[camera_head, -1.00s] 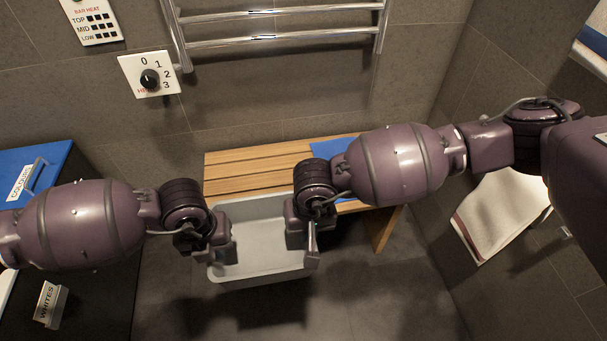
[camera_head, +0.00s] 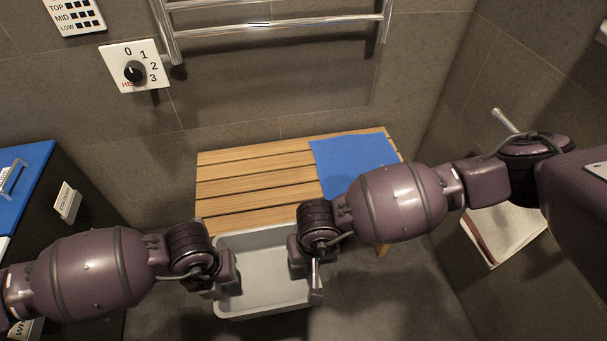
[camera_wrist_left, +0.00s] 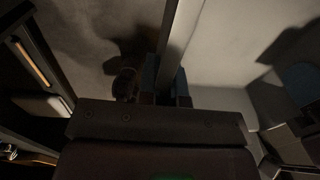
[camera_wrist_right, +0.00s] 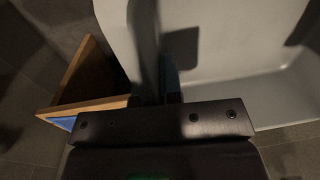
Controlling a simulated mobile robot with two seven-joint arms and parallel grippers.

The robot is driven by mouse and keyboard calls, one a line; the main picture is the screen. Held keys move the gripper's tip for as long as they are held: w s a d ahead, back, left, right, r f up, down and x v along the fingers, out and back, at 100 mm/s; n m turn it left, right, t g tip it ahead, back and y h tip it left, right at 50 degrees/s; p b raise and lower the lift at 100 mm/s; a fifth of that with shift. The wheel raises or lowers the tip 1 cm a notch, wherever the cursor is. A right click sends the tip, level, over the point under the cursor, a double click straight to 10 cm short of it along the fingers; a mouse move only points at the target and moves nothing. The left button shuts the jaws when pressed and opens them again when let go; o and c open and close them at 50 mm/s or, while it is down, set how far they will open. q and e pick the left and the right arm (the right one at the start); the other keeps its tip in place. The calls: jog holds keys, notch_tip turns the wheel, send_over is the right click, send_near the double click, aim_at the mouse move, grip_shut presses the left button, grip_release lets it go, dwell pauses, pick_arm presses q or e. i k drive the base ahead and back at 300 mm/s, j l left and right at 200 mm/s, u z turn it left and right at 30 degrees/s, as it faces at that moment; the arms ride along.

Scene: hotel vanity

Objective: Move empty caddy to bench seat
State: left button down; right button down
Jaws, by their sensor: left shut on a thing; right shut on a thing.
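The empty grey caddy (camera_head: 264,272) is held between my two grippers, in front of the slatted wooden bench seat (camera_head: 250,187) and overlapping its near edge in the head view. My left gripper (camera_head: 222,290) is shut on the caddy's left wall, which shows between the fingers in the left wrist view (camera_wrist_left: 176,60). My right gripper (camera_head: 314,270) is shut on the caddy's right wall, seen in the right wrist view (camera_wrist_right: 145,50). The caddy's inside is bare. Its underside is hidden, so I cannot tell its height against the seat.
A blue mat (camera_head: 352,163) lies on the right part of the bench; the slats to its left are clear. A towel rail (camera_head: 275,22) and heat dial (camera_head: 134,71) are on the wall behind. A dark unit (camera_head: 75,200) with blue top stands left.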

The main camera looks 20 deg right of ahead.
aim_at(252, 187)
jog(key=i, duration=1)
